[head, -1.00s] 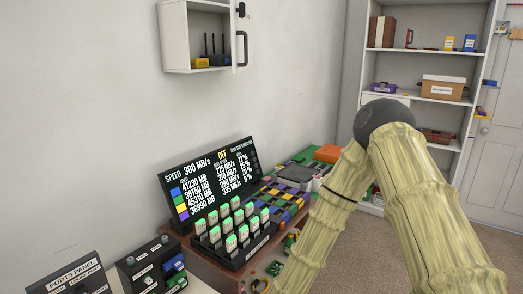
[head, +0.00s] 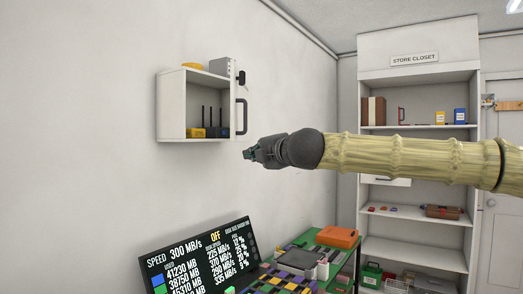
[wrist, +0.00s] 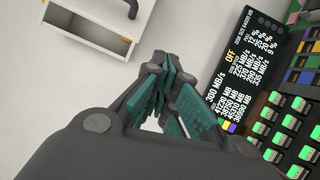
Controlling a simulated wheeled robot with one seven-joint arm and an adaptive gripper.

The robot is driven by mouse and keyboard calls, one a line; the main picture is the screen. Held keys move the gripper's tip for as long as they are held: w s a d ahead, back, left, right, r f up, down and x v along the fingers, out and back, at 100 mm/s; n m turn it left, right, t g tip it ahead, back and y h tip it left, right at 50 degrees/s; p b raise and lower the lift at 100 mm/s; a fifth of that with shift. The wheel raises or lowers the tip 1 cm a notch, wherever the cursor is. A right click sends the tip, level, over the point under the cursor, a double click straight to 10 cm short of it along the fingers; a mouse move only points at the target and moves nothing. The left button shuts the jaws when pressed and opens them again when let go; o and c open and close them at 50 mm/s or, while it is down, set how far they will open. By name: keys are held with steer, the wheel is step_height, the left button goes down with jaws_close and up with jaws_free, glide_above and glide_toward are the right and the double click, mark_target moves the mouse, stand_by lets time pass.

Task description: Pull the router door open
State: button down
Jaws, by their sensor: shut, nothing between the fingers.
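The white wall cabinet (head: 185,75) hangs on the left wall in the head view, and its near side shows the inside. Its door (head: 233,105) is the narrow white panel on the right, bearing a dark handle (head: 241,117). A blue router with dark antennas (head: 221,131) and a yellow item (head: 196,133) stand inside. My gripper (head: 248,154) is shut and empty, below and slightly right of the handle, apart from it. The wrist view shows the shut fingers (wrist: 162,65) and the handle (wrist: 132,9) at the top edge.
Below stands a black display screen (head: 205,262) beside a cluttered bench with an orange case (head: 338,236). Shelves (head: 418,185) stand at the right. The wall around the cabinet is clear.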

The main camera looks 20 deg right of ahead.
step_height(320, 180, up, 6)
steer(key=s+d+m+t, duration=0.1)
steer(key=d+m, duration=0.1)
steer(key=d, duration=0.1)
steer(key=w+d+p, duration=0.1)
steer(key=w+p, duration=0.3)
steer(key=w, duration=0.5)
steer(key=shift+d+f+p, duration=0.15)
steer(key=shift+f+p, duration=0.05)
steer(key=shift+p, duration=0.2)
steer(key=shift+s+d+m, duration=0.1)
steer(key=shift+d+m, duration=0.05)
steer(key=shift+m, duration=0.15)
stand_by(1.3)
